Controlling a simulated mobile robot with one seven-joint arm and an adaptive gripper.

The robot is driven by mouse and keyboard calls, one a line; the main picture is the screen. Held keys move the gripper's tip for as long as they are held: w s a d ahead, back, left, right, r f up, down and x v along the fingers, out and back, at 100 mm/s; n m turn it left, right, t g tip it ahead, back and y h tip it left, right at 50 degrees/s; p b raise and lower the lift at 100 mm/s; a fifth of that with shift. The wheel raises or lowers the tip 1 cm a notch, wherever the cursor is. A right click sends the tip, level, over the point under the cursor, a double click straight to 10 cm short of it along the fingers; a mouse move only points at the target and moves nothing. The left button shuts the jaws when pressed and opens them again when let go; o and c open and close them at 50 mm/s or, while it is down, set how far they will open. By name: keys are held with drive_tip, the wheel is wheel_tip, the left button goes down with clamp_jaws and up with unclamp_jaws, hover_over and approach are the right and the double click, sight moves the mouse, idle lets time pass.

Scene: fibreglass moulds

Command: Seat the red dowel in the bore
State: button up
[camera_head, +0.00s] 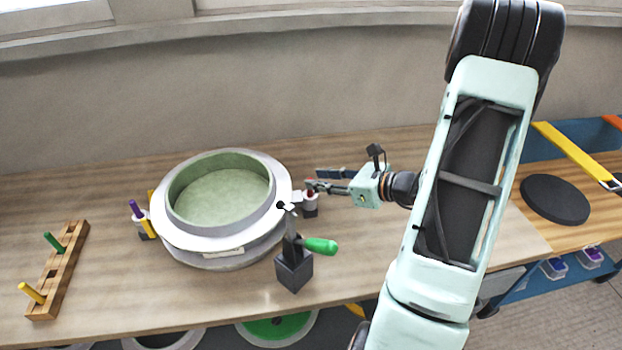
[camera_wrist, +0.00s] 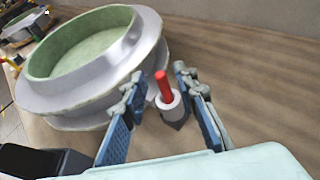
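The red dowel (camera_wrist: 163,86) stands in a white ringed socket (camera_wrist: 169,103) with a dark base, beside the mould's flange. Its upper part sticks up out of the bore; how deep it sits is hidden. My gripper (camera_wrist: 159,80) has its two blue-padded fingers spread, one on each side of the dowel, with gaps visible between them and it. In the head view my gripper (camera_head: 311,180) is at the right side of the round mould (camera_head: 185,235), by the same socket (camera_head: 310,202). The dowel shows there only as a small red spot, partly hidden by the fingers.
A black toggle clamp (camera_head: 294,270) with a green handle (camera_head: 320,246) stands in front of the mould. Purple (camera_head: 134,208) and yellow (camera_head: 148,228) dowels stand at its left. A wooden rack (camera_head: 58,272) holds green and yellow pegs. The bench (camera_head: 110,290) is clear between rack and mould.

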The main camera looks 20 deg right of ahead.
drive_tip(key=v, duration=0.8)
drive_tip(key=shift+s, duration=0.1)
